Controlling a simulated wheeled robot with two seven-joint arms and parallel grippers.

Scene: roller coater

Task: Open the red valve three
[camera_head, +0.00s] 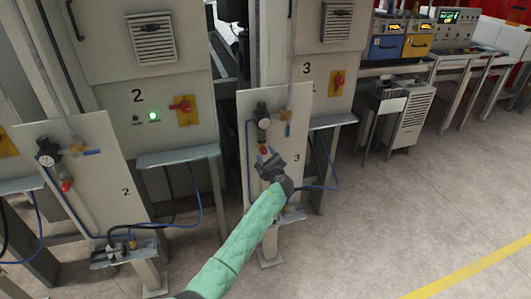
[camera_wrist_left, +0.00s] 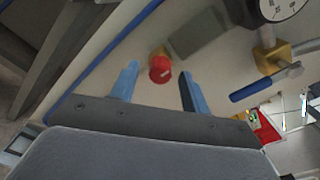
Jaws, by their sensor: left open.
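The small red valve (camera_head: 263,150) sits low on the gauge fittings of the panel marked 3 (camera_head: 299,132). It also shows as a round red knob on a brass fitting in the left wrist view (camera_wrist_left: 160,69). My left gripper (camera_head: 266,157) is just in front of that panel, right below the valve in the head view. In the left wrist view its two blue fingers are spread apart, with the red valve showing between their tips. Nothing is held, and I cannot tell how much gap is left in depth. My right gripper is not in view.
A pressure gauge (camera_wrist_left: 281,8) and a blue-handled lever (camera_wrist_left: 250,91) are beside the valve. A similar panel marked 2 (camera_head: 88,190) stands to the left. A red rotary switch (camera_head: 338,80) is on the cabinet behind. Open floor (camera_head: 400,210) lies to the right.

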